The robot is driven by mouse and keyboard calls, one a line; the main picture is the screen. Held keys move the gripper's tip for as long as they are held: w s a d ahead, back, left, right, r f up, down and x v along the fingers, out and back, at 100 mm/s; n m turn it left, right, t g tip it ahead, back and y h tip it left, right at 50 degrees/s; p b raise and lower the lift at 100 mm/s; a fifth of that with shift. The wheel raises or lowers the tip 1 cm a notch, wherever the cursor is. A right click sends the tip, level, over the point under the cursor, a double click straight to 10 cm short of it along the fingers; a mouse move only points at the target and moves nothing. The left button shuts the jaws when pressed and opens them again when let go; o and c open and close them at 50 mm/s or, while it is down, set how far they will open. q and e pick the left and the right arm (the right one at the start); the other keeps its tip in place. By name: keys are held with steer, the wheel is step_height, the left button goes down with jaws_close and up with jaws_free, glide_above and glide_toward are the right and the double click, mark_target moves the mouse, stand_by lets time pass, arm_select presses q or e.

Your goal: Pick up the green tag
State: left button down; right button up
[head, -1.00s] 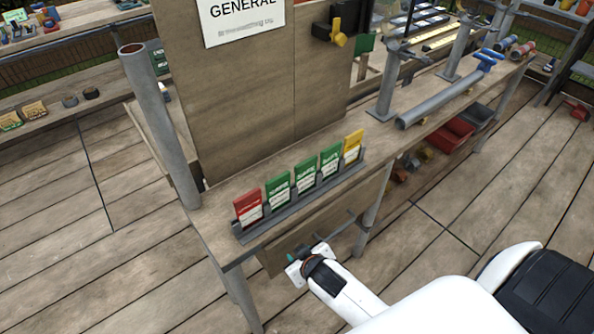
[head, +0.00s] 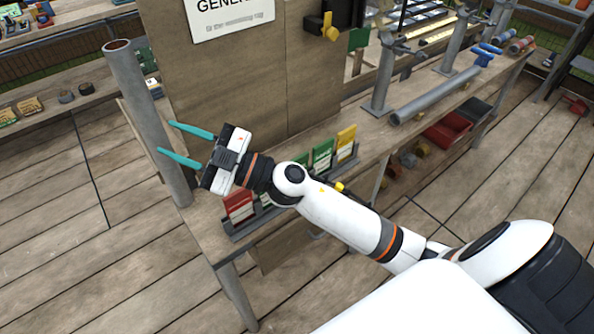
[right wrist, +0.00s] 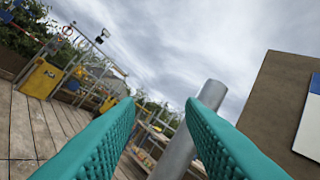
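Several upright tags stand in a dark rack (head: 238,231) on the wooden bench. A red tag (head: 238,206) is at the near left end and a yellow tag (head: 346,141) at the far right end. Between them are green tags; one green tag (head: 322,156) shows well, and my right arm partly covers the others. My right gripper (head: 166,138) is open and empty, its teal fingers spread above and left of the rack, pointing left toward the grey post. In the right wrist view the gap between its fingers (right wrist: 160,102) holds no tag. My left gripper is out of view.
A grey upright post (head: 142,125) stands at the bench's left end, close to my right fingertips in the head view. A tall wooden board (head: 235,85) rises behind the rack. A grey pipe (head: 435,98) lies farther along the bench. Another green card (head: 358,39) shows beside the board.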

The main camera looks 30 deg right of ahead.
steer(key=a+f+n+g+y, duration=0.1)
steer(key=a+f+n+g, duration=0.2)
steer(key=n+g, duration=0.5)
steer(key=m+g+h, duration=0.6)
steer(key=g+h, duration=0.1)
steer(key=h, duration=1.1)
glide_toward(297, 164)
steer(key=shift+w+d+f, duration=0.15)
steer(key=shift+w+d, duration=0.3)
steer(key=shift+w, duration=0.25)
step_height(297, 164, down, 6)
steer(key=shift+f+p, duration=0.1)
steer(key=shift+p, duration=0.4)
steer(key=f, duration=0.2)
steer(key=f+p, duration=0.1)
steer(key=f, duration=0.1)
steer(key=shift+s+f, duration=0.25)
steer(key=shift+f, duration=0.5)
jaws_close()
